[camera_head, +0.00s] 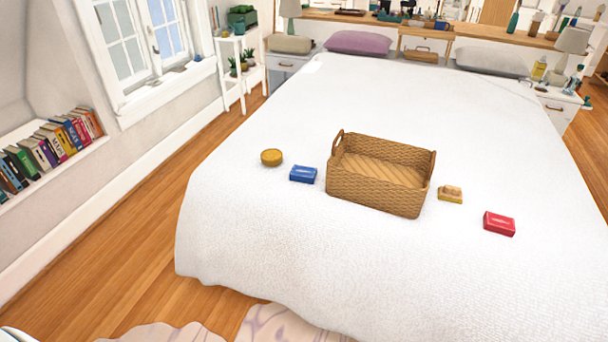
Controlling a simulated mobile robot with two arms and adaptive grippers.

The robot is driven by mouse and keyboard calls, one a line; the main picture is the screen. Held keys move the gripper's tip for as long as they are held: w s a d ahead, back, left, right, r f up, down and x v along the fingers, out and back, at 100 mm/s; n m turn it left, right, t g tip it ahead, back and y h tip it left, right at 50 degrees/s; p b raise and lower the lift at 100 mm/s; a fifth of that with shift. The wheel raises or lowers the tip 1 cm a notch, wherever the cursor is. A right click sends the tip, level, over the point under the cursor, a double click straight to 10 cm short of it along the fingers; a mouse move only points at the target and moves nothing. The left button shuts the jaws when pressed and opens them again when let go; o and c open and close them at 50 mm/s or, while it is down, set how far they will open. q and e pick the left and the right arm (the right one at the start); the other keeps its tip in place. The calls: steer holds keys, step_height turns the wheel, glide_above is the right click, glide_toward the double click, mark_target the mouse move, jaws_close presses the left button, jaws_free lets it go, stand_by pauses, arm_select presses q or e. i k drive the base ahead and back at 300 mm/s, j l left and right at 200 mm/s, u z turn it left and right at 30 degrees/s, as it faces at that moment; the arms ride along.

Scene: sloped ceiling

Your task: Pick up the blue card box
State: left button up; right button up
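The blue card box (303,174) lies flat on the white bed (260,225), just left of a wicker basket (372,190). A small gap separates the box from the basket. Nothing covers the box. Neither of my grippers shows in the head view.
A round yellow tin (271,157) lies left of the blue box. A small yellowish item (450,194) and a red card box (499,223) lie right of the basket, which looks empty. The bed's front is clear. Wooden floor (130,240) and a bookshelf (50,150) are left.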

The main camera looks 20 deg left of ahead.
mark_target(298, 174)
steer(key=i+j, duration=0.75)
steer(key=i, duration=0.15)
steer(key=j+u, duration=0.05)
